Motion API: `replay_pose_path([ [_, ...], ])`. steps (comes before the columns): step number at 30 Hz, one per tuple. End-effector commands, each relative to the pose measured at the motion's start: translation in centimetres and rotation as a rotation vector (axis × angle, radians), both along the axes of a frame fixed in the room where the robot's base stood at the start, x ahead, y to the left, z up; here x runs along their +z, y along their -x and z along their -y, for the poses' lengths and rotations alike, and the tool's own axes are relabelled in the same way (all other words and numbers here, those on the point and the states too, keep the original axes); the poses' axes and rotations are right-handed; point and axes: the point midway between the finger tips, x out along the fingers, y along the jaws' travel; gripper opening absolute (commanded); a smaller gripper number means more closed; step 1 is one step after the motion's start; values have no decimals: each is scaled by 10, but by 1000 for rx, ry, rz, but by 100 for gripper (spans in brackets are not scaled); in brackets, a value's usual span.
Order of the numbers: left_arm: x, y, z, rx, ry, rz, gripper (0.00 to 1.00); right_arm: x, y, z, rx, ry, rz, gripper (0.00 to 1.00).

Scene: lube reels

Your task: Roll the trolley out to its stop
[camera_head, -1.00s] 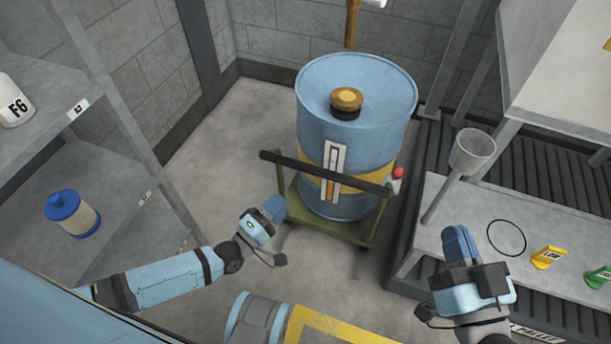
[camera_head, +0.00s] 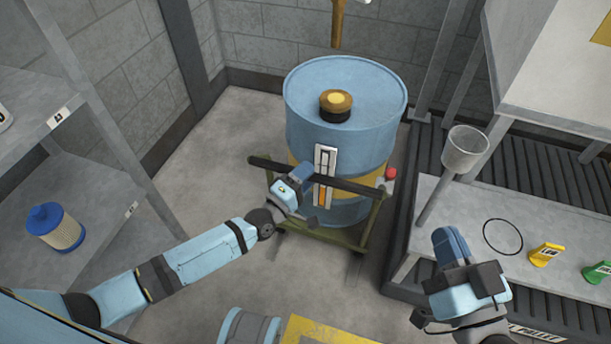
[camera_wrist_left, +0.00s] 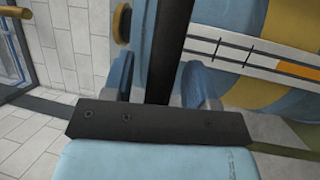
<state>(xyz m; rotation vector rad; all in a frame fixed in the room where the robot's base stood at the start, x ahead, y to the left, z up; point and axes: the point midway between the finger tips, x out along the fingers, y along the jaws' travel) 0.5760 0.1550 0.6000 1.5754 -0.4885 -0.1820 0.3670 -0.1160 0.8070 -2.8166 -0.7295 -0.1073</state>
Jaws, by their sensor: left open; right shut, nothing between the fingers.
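The trolley is a low olive-green frame (camera_head: 330,236) with a black handle bar (camera_head: 352,186) across its near side. It carries a large blue drum (camera_head: 345,130) with a yellow band and a level gauge. My left gripper (camera_head: 303,178) is at the left half of the handle bar. In the left wrist view, the bar (camera_wrist_left: 169,50) runs between the two open fingers of that gripper (camera_wrist_left: 160,88), with a gap visible beside it. My right gripper (camera_head: 451,245) is shut and empty, well right of the trolley, near the bench. I cannot make out a stop.
A grey bench (camera_head: 430,205) with a funnel (camera_head: 465,148) and yellow and green tags stands right. A shelf (camera_head: 95,215) with a blue-capped filter (camera_head: 54,229) stands left. A yellow-edged surface (camera_head: 325,332) is at the bottom.

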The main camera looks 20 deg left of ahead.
Motion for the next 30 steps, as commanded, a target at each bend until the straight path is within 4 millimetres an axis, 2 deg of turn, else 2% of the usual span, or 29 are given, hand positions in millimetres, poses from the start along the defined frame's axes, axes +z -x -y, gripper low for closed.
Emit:
replay_pose_path([
  [2, 0, 0, 0, 0, 0, 0, 53, 0, 0, 0, 0, 0, 1, 0],
  [3, 0, 0, 0, 0, 0, 0, 48, 1, 0, 0, 0, 0, 1, 0],
  [9, 0, 0, 0, 0, 1, 0, 2, 1, -1, 0, 0, 1, 4, 0],
  [10, 0, 0, 0, 0, 1, 0, 0, 1, -1, 0, 0, 1, 4, 0],
  [14, 1, 3, 0, 0, 1, 0, 0, 3, -1, 0, 0, 1, 7, 0],
  [18, 4, 26, 0, -1, 2, -3, 0, 18, 0, 2, -10, -15, 43, 0],
  [22, 2, 46, -1, -1, 3, -3, 0, 20, 0, 4, -25, -10, 45, 0],
  [30, 1, 52, -1, -1, 3, 2, 0, 17, 0, 5, -30, -6, 41, 0],
])
